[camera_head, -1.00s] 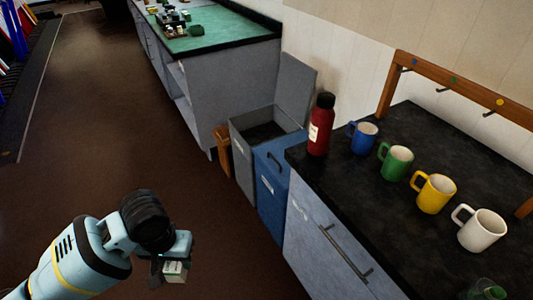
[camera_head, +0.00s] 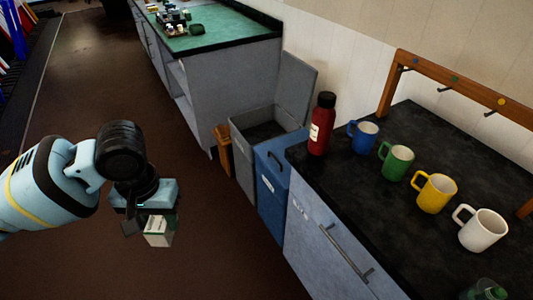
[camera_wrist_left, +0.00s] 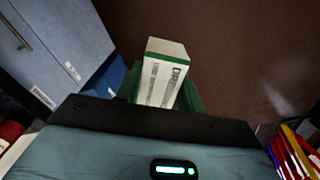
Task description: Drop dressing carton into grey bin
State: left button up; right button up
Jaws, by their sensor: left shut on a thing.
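The dressing carton (camera_head: 158,232) is a small white box with green edges. My left gripper (camera_head: 150,218) is shut on it and holds it over the brown floor, left of the bins. In the left wrist view the carton (camera_wrist_left: 163,75) stands out from between the fingers, with print on its side. The grey bin (camera_head: 243,165) stands against the wall between the green-topped bench and the blue bin. Its lid (camera_head: 294,88) is raised and its top is open. The carton is apart from the bin, to its lower left. My right gripper is not in view.
A closed blue bin (camera_head: 271,200) stands right beside the grey bin. The black counter (camera_head: 400,235) at right holds a red bottle (camera_head: 321,125) and several mugs. The floor at left is clear.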

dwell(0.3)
pick_arm(q)
jog(key=s+f, duration=0.4)
jog(key=f, duration=1.1)
